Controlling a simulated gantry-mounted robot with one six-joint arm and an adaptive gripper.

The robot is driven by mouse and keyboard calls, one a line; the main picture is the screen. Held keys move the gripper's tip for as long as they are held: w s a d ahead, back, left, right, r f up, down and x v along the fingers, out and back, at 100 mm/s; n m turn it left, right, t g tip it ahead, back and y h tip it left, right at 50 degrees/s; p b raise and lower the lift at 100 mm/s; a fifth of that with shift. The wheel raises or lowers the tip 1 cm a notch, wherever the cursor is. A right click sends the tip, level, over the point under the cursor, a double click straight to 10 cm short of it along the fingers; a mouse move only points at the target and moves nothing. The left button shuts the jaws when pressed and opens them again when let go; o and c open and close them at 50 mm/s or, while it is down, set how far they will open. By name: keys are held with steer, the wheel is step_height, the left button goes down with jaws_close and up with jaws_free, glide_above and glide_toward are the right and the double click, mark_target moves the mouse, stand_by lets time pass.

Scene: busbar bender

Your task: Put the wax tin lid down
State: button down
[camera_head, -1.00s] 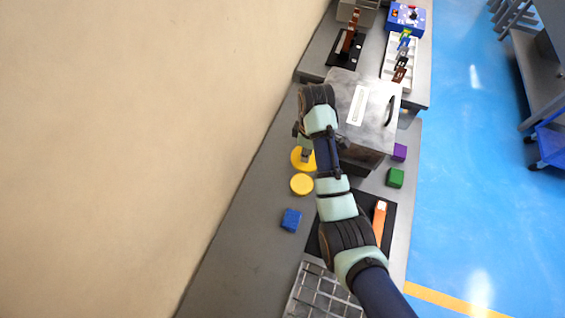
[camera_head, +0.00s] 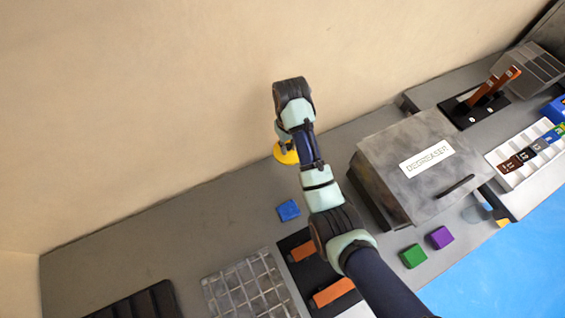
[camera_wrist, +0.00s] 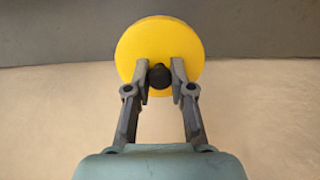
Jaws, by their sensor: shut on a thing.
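The wax tin lid is a round yellow disc (camera_head: 286,155) with a dark knob, seen in the head view near the wall at the back of the bench. In the wrist view the lid (camera_wrist: 160,35) fills the top middle, and my gripper (camera_wrist: 161,74) is shut on its dark knob. My gripper (camera_head: 285,146) is above the lid in the head view, partly hidden by my wrist. I cannot tell whether the lid is touching the bench. The wax tin itself does not show now.
A blue block (camera_head: 288,210) sits on the grey bench (camera_head: 215,215) just below the lid. The degreaser box (camera_head: 410,170) stands to the right, with green (camera_head: 413,256) and purple (camera_head: 440,237) blocks before it. A wire grid (camera_head: 250,290) lies at lower left. Bench left of the blue block is clear.

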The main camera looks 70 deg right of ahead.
mark_target(287, 175)
steer(key=shift+w+f+b, duration=0.1)
steer(key=shift+f+b, duration=0.3)
step_height(287, 175, down, 19)
steer(key=b, duration=0.7)
steer(key=shift+f, duration=0.2)
steer(key=shift+r, duration=0.1)
steer(key=c, duration=1)
jaws_free()
step_height(287, 175, up, 12)
steer(key=p, duration=0.3)
